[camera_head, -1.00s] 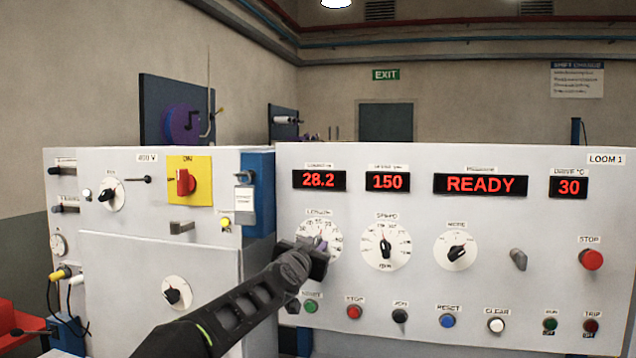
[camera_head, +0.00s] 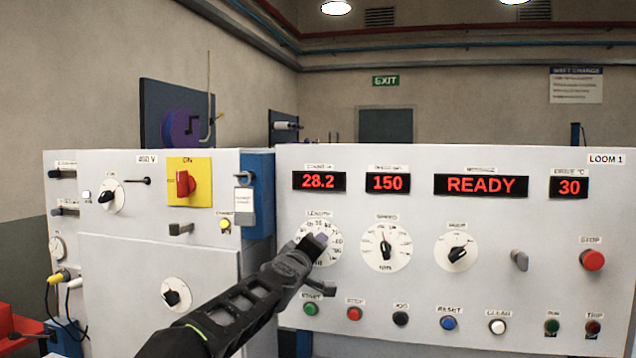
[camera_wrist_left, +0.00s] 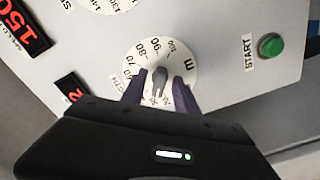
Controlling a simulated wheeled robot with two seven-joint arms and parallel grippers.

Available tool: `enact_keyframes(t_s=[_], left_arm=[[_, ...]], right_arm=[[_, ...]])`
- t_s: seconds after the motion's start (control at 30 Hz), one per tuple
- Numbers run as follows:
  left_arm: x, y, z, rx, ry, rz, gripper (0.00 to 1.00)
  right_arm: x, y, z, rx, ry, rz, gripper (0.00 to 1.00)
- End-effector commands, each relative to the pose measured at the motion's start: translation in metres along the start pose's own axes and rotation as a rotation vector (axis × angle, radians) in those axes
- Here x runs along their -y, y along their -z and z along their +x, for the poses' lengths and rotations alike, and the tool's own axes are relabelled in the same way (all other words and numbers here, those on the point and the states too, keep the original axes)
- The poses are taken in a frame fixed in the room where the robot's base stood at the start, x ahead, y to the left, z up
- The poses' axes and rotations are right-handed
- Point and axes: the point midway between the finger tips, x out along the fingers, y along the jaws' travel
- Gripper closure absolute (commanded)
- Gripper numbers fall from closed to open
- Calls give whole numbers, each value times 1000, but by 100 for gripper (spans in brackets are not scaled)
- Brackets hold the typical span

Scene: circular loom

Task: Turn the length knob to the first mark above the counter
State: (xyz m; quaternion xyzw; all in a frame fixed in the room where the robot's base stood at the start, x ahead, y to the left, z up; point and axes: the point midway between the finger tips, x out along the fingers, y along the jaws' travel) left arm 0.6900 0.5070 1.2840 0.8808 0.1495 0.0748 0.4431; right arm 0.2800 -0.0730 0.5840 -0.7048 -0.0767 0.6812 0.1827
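The white length dial (camera_head: 335,256) is on the loom panel, below the red counter display (camera_head: 319,181) reading 28.2. My left gripper (camera_head: 318,243) is in front of the dial and hides part of it. In the left wrist view, the grey length knob (camera_wrist_left: 160,80) stands between the two dark purple fingers of my left gripper (camera_wrist_left: 159,94). Gaps show on both sides of the knob, so the fingers look open around it. Dial numbers such as 70, 80, 90 and 100 are readable there; the exact pointer reading is unclear. My right gripper is not in view.
The speed dial (camera_head: 386,246) and another dial (camera_head: 456,247) are to the right. A row of buttons lies below, with the green start button (camera_head: 310,309) close under my arm. A blue box (camera_head: 258,195) juts out at the left. The message display (camera_head: 481,185) reads READY.

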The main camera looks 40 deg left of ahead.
Motion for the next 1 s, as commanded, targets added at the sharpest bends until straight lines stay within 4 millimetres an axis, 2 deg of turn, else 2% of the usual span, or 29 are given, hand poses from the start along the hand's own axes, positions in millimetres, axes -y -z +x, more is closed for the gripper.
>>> enact_keyframes(t_s=[0.17, 0.5, 0.6, 1.0], left_arm=[[0, 0, -9, -1, -1, 2, 64], [0, 1, -60, -1, -2, 2, 64], [0, 0, -68, -1, -1, 3, 64], [0, 0, -70, -1, -1, 3, 64]], right_arm=[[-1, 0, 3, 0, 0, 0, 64], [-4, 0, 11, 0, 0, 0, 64], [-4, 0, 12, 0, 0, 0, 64], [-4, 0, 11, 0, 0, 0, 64]])
